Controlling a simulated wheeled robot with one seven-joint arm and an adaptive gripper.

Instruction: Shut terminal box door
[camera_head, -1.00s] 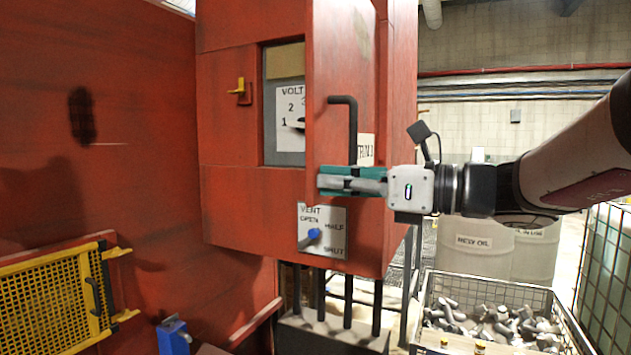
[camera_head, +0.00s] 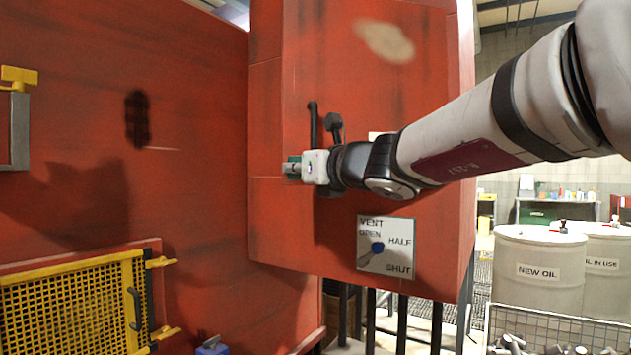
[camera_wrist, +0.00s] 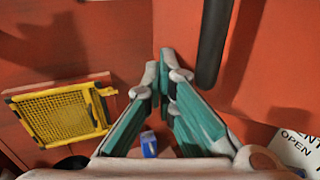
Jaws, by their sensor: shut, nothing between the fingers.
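The terminal box (camera_head: 264,225) is a red cabinet in the middle of the head view. Its red door (camera_head: 300,80), with a black bar handle (camera_head: 313,125), now covers the front, and no opening or interior shows. I cannot tell whether it is fully flush. The handle also shows in the wrist view (camera_wrist: 214,40). My gripper (camera_head: 287,168) is shut and empty, just below and left of the handle, near the door's left edge. In the wrist view its green fingers (camera_wrist: 165,72) meet at the tips beside the red panel. Whether they touch it is unclear.
A yellow mesh guard (camera_head: 70,310) stands at lower left by the red wall. Drums (camera_head: 540,275) and a wire basket (camera_head: 555,328) stand at right.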

